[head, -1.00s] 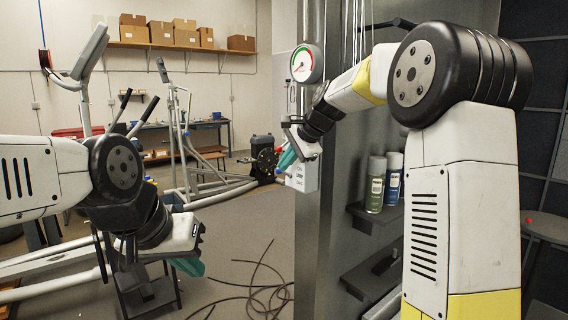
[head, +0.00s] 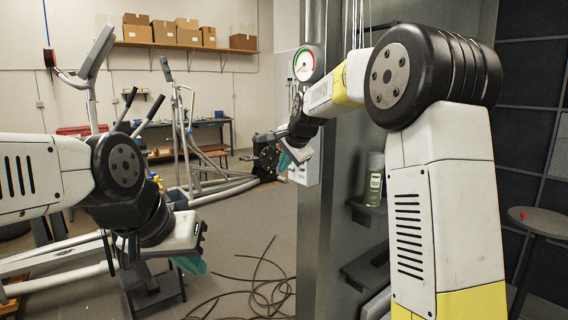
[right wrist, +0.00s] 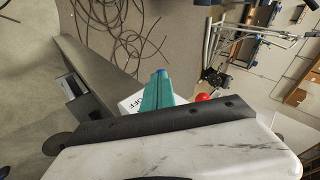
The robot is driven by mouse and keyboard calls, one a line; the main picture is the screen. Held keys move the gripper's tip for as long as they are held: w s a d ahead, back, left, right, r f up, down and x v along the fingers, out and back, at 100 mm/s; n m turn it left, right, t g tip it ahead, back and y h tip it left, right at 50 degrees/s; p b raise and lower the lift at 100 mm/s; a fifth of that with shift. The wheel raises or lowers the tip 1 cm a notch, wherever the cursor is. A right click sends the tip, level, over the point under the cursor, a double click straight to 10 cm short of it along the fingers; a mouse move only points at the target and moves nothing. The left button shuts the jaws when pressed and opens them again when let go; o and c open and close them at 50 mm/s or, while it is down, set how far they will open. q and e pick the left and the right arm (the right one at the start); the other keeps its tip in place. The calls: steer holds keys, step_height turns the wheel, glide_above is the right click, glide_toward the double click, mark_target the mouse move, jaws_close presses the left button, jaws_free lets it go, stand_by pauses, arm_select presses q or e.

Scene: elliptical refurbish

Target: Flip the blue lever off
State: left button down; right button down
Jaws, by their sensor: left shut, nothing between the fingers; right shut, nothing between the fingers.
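A white box (head: 307,171) is fixed to the side of the grey metal post, below a round gauge. In the right wrist view the box (right wrist: 133,101) bears the word OFF. My right gripper (head: 284,160) is at the box, its teal fingers shut and empty. In the right wrist view a small blue piece, seemingly the blue lever (right wrist: 161,71), shows at the fingertips (right wrist: 160,78); I cannot tell whether they touch. The rest of the lever is hidden by the fingers. My left gripper (head: 191,266) is shut and empty, low at the left.
The gauge (head: 304,63) is above the box on the post (head: 311,240). A red round part (right wrist: 202,97) shows beside my fingers. A spray can (head: 375,182) stands on a shelf. Cables (head: 255,280) lie on the floor. An exercise machine frame (head: 215,188) stands behind.

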steer(key=shift+s+a+f+n+t+h, duration=0.15)
steer(key=shift+f+n+t+h, duration=0.1)
steer(key=shift+f+t+h, duration=0.15)
steer(key=shift+s+a+f+n+t+h, duration=0.1)
steer(key=shift+a+f+n+t+h, duration=0.05)
steer(key=shift+f+n+t+h, duration=0.2)
steer(key=shift+r, duration=0.2)
steer(key=shift+r, duration=0.7)
